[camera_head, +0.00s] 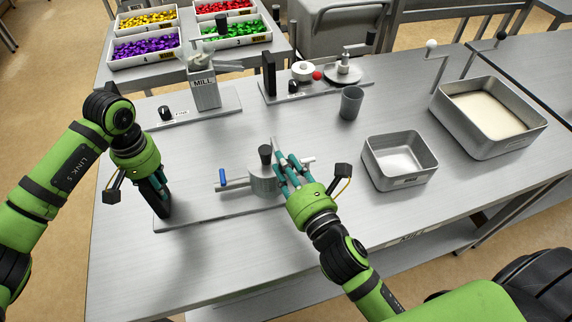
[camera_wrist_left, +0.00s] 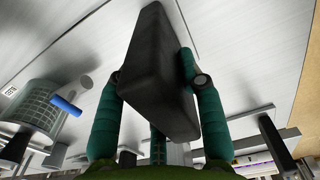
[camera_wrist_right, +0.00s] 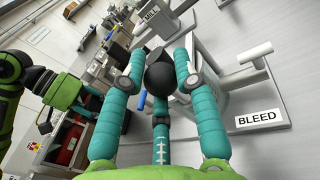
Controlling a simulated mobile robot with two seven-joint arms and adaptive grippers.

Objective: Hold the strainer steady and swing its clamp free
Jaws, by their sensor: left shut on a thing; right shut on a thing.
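My left gripper (camera_wrist_left: 160,75) is shut on an upright black block (camera_head: 160,200) at the plate's left end. The left wrist view also shows the strainer (camera_wrist_left: 38,105). I cannot make out the clamp's exact shape.
A mill (camera_head: 204,90) stands behind, with a fixture plate (camera_head: 315,85) to its right. A grey cup (camera_head: 351,103), an empty metal tray (camera_head: 400,160) and a larger filled tray (camera_head: 490,118) stand right. A BLEED label (camera_wrist_right: 261,119) is beside the strainer. The front table edge is clear.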

